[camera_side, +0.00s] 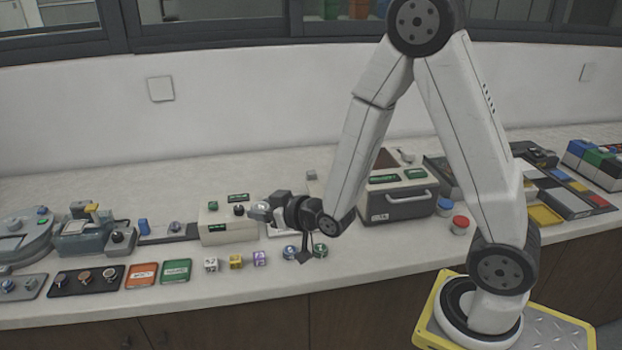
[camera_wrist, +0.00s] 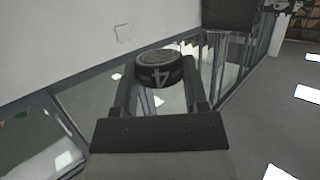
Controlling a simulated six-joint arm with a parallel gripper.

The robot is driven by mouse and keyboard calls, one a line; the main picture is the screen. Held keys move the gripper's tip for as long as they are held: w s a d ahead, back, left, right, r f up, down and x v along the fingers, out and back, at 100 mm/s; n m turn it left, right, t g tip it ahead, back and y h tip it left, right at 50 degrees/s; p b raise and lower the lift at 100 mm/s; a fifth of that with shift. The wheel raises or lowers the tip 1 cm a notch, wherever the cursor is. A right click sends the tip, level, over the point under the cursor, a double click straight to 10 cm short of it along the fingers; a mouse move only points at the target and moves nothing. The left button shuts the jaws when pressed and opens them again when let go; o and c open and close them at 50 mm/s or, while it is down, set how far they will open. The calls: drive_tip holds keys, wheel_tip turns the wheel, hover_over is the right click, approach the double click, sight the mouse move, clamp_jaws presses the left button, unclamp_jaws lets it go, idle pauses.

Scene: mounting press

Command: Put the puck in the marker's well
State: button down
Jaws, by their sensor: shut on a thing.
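My gripper (camera_side: 262,211) is shut on a puck. In the side view the gripper points left, in front of the right end of a cream press box (camera_side: 226,228) with small green displays and a black knob. The puck is small and partly covered by the fingers there. I cannot tell which opening is the marker's well.
Small marked pieces stand in a row near the front edge, among them white (camera_side: 211,264), yellow (camera_side: 235,262) and purple (camera_side: 259,258). Left are a green tray (camera_side: 177,271), an orange tray (camera_side: 142,275) and a black holder (camera_side: 84,280). A grey oven-like box (camera_side: 398,203) stands right.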

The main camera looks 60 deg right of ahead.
drive_tip(key=s+d+f+m+g+h, duration=0.1)
drive_tip(key=s+d+f+m+h, duration=0.35)
drive_tip(key=d, duration=0.55)
drive_tip(key=m+g+h, duration=0.1)
drive_tip(key=m+h, duration=0.1)
drive_tip(key=h, duration=0.2)
hover_over(343, 252)
wheel_tip(343, 252, down, 4)
drive_tip(key=shift+f, duration=0.15)
drive_tip(key=shift+w+f, duration=0.1)
drive_tip(key=shift+f, duration=2.85)
drive_tip(key=shift+f, duration=1.85)
drive_tip(key=shift+f, duration=0.2)
drive_tip(key=shift+c, duration=0.5)
unclamp_jaws()
